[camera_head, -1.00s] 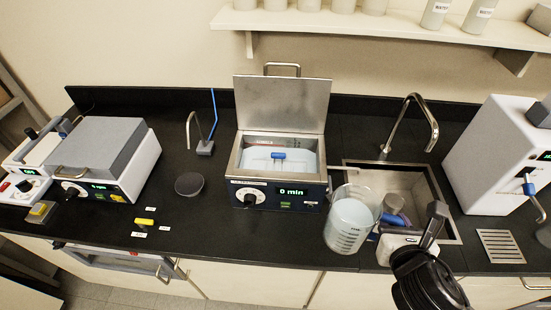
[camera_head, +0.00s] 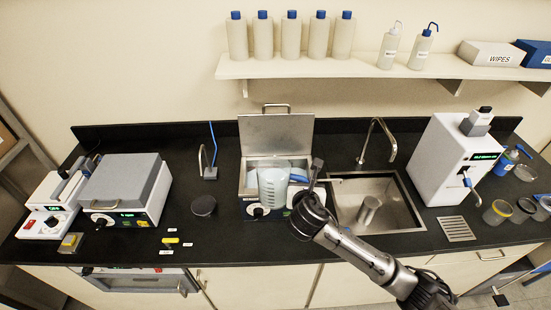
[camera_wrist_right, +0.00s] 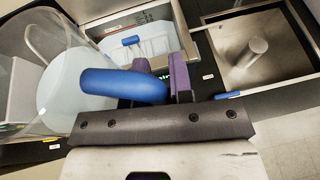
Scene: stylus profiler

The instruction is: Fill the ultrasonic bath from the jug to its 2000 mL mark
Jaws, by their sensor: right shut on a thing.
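The clear jug (camera_head: 273,190) is held up in front of the ultrasonic bath and looks about upright. It holds pale blue liquid and hides much of the bath's front. My right gripper (camera_head: 303,190) is shut on the jug's blue handle (camera_wrist_right: 120,84); the jug body (camera_wrist_right: 68,88) fills the left of the right wrist view. The ultrasonic bath has its metal lid (camera_head: 276,131) standing open. Its open tank (camera_wrist_right: 152,40) shows in the wrist view, with a pale blue inside and a blue piece in it. The tank's level against its mark cannot be read. My left gripper is out of view.
A sink (camera_head: 388,216) with a metal cylinder in it and a tall tap (camera_head: 377,140) is right of the bath. A white instrument (camera_head: 455,160) stands beyond it. A thin spout (camera_head: 209,165) and dark disc (camera_head: 203,205) are left of the bath. A shelf of bottles (camera_head: 340,68) hangs above.

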